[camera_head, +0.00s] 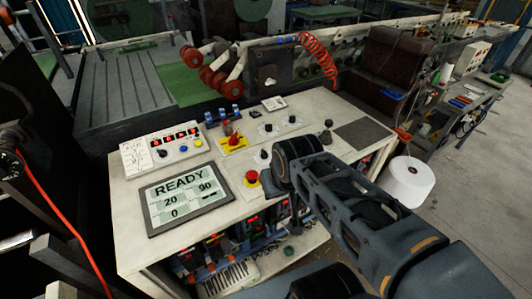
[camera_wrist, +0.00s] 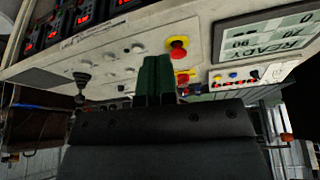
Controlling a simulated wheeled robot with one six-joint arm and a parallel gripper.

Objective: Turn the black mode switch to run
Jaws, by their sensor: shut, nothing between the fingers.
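Several black knobs are on the pale control desk, and I cannot read which one is marked as the mode switch. One black knob (camera_head: 162,153) sits on the small panel at the left; it also shows in the wrist view (camera_wrist: 254,74). Other dark knobs stand on round plates, one at the back (camera_head: 268,127), one to its right (camera_head: 291,119) and one nearer (camera_head: 262,154). My gripper (camera_wrist: 158,60) shows two green fingers together, shut and empty, in front of the desk top. In the head view my wrist hides the fingertips and part of the desk.
A red mushroom button (camera_head: 251,177) on yellow is close to my wrist. A READY display (camera_head: 188,197) lies to its left. A red-and-yellow rotary switch (camera_head: 234,140) and a black joystick (camera_head: 325,135) also rise from the desk. A white spool (camera_head: 408,182) stands at the right.

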